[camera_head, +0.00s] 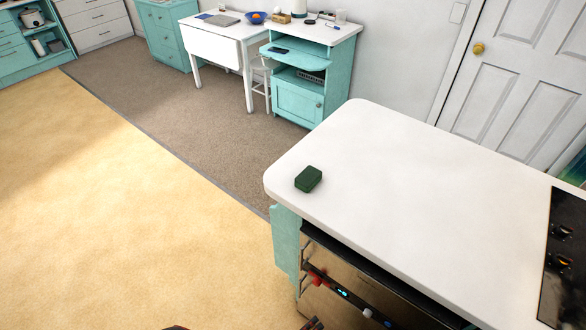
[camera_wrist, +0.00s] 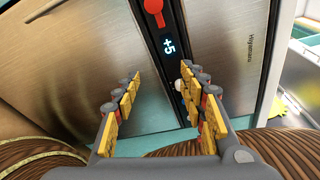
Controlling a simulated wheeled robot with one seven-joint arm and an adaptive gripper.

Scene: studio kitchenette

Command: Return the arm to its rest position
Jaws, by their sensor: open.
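My gripper (camera_wrist: 162,88) shows in the wrist view with its two fingers spread wide apart. The fingers carry yellow pads, and nothing is between them. They point toward the steel front of an appliance (camera_wrist: 70,50), near its dark strip with a lit "+5" display (camera_wrist: 168,46) and a red knob (camera_wrist: 153,6). I cannot tell whether the fingertips touch the front. In the head view my gripper and arm cannot be clearly made out.
In the head view a white counter (camera_head: 400,190) stands above the appliance (camera_head: 352,302). A dark green block (camera_head: 308,179) lies near its left corner, and a black hob (camera_head: 566,262) is at right. The yellow floor (camera_head: 120,220) at left is clear.

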